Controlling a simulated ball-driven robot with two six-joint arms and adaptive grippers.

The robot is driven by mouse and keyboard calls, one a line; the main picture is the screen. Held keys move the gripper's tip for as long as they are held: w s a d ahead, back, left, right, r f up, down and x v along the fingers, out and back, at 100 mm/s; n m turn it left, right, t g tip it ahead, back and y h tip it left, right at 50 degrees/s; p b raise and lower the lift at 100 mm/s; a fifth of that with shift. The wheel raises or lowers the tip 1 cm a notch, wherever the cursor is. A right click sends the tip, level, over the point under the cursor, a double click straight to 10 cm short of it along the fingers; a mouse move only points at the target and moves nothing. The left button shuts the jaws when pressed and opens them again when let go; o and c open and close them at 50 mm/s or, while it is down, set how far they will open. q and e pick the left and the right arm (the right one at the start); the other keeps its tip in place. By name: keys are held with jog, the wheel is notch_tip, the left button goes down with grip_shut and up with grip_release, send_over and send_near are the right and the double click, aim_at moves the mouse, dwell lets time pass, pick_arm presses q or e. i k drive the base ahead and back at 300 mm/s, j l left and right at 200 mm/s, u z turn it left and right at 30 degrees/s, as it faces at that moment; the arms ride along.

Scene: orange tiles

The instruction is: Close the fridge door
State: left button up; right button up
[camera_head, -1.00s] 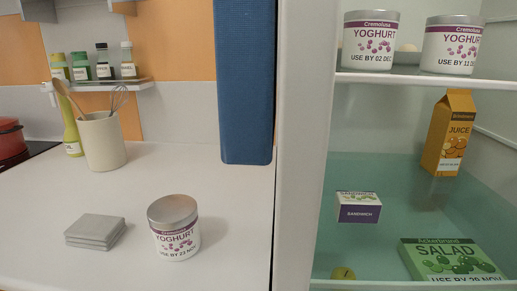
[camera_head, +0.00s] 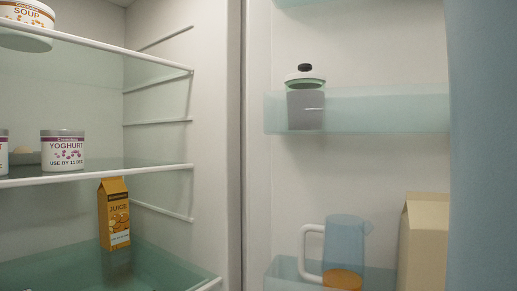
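The fridge stands open in front of me. Its interior side wall (camera_head: 215,110) and shelves fill the left half of the head view. The white fridge door (camera_head: 370,180) fills much of the right half, its inner face towards me. A dark vertical seam separates the door from the fridge wall. The door has pale teal bins; the upper bin (camera_head: 390,112) holds a grey jar with a dark knob (camera_head: 305,97). The door's free edge is not clearly seen. Neither gripper is in view.
A yoghurt tub (camera_head: 62,150) stands on the middle shelf and a juice carton (camera_head: 114,213) below it. The lower door bin holds a bluish jug (camera_head: 346,247) and a beige carton (camera_head: 424,243). A blurred blue-grey vertical surface (camera_head: 485,150) borders the right.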

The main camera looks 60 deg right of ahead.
aim_at(383, 63)
jog(key=k+l+u, duration=0.35)
jog(key=k+l, duration=0.8)
jog(key=l, duration=0.3)
jog(key=k+l+u, duration=0.15)
jog(key=l, duration=0.25)
jog(key=k+l, duration=0.2)
jog(key=l, duration=0.25)
jog(key=k+l+u, duration=0.15)
jog(key=l, duration=0.25)
jog(key=k+l, duration=0.25)
jog(key=l, duration=0.15)
jog(key=k+l+u, duration=0.15)
jog(key=l, duration=0.25)
jog(key=k+l, duration=0.15)
jog(key=l, duration=0.15)
